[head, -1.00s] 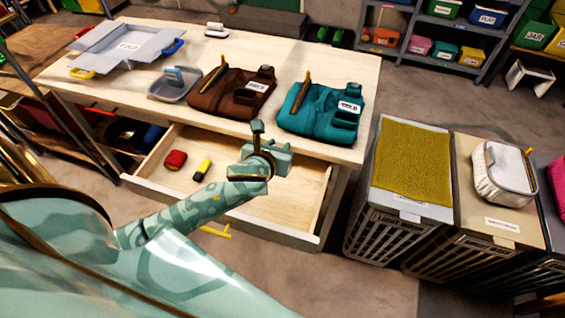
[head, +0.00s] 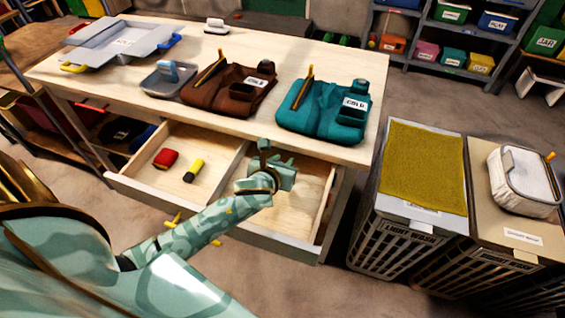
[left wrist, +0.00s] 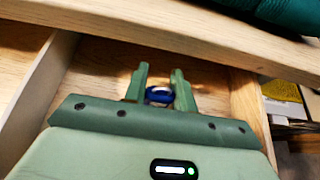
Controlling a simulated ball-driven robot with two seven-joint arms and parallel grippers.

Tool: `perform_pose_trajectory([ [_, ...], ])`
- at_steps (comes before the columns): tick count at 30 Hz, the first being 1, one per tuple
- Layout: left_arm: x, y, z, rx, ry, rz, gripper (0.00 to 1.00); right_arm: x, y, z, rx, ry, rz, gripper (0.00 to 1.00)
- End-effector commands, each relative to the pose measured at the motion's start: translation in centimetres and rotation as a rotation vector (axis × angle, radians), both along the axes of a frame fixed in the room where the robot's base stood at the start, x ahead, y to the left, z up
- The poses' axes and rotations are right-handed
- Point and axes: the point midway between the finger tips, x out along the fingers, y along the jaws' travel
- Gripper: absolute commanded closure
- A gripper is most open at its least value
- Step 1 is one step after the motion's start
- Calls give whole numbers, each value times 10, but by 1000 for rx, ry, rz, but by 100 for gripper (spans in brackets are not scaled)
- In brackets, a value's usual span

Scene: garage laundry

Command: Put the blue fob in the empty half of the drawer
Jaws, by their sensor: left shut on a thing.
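The blue fob (left wrist: 158,95) shows in the left wrist view between the fingers of my left gripper (left wrist: 160,85). The gripper is shut on it. In the head view my left gripper (head: 278,168) is over the right half of the open drawer (head: 308,190), just in front of the tabletop edge, and the fob cannot be made out there. A divider (head: 228,172) splits the drawer. The right half shows bare wood. The left half holds a red item (head: 165,159) and a yellow and black item (head: 193,170). My right gripper is not in view.
On the table (head: 215,122) above the drawer lie a brown bag (head: 225,92), a teal bag (head: 322,112), a small grey tray (head: 165,85) and a grey box (head: 120,45). Laundry hampers (head: 400,235) stand to the right, with floor between them and the table.

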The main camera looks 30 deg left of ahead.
Motion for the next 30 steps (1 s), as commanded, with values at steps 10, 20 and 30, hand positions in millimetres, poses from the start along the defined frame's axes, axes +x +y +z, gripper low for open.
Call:
perform_pose_trajectory([
  [10,0,0,-2,0,0,0,52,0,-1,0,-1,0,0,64],
  [20,-9,-2,8,1,0,0,52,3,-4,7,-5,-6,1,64],
  [30,-75,-18,47,0,-2,-1,52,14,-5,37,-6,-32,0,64],
])
